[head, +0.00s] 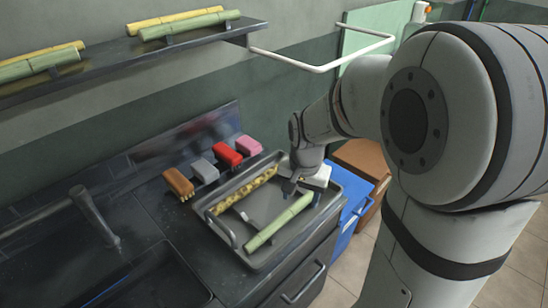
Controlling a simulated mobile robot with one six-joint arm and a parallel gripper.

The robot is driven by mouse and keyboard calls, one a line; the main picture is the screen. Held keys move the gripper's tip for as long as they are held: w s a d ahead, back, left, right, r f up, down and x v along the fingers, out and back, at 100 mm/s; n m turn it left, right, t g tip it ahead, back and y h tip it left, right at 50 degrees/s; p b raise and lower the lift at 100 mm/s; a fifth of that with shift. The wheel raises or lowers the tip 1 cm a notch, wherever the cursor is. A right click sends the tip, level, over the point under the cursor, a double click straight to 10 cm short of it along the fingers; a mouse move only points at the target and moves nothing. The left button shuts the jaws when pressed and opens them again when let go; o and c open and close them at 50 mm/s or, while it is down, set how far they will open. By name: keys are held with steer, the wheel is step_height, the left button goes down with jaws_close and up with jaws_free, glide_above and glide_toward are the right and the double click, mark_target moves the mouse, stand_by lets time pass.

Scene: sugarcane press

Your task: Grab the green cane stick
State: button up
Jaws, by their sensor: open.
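A light green cane stick (278,222) lies in a dark grey tray (257,262) on the counter, slanting from lower left to upper right. My gripper (290,190) is open over the tray, near the upper right end of the green stick. I cannot tell whether it touches anything. A yellow, dark-speckled stick (246,190) lies along the back of the same tray. The gap between my fingers is small in this view, and the wrist hides part of the tray's far right corner.
Brown (178,184), grey (204,170), red (227,154) and pink (248,146) brushes stand behind the tray. A sink with a tap (92,215) is at left. A shelf (105,69) above holds green and yellow sticks. A white rail (322,68) juts out beside it.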

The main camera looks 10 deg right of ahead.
mark_target(290, 210)
steer(key=w+f+m, duration=0.1)
steer(key=w+f, duration=0.1)
steer(key=w+f+m+p, duration=0.1)
steer(key=w+f+m, duration=0.1)
steer(key=w, duration=0.1)
steer(key=w+f+m+g+p, duration=0.1)
steer(key=w+f, duration=0.1)
steer(key=f, duration=0.1)
steer(key=shift+w+d, duration=0.2)
steer(key=shift+w, duration=0.1)
steer(key=shift+w+f+m, duration=0.2)
steer(key=shift+f+m, duration=0.1)
steer(key=shift+a+f+p, duration=0.2)
steer(key=shift+f+p, duration=0.35)
steer(key=shift+f, duration=1.45)
steer(key=shift+a+f+p, duration=0.2)
steer(key=shift+f+p, duration=0.3)
steer(key=shift+f, duration=1.45)
steer(key=shift+c, duration=0.5)
jaws_close()
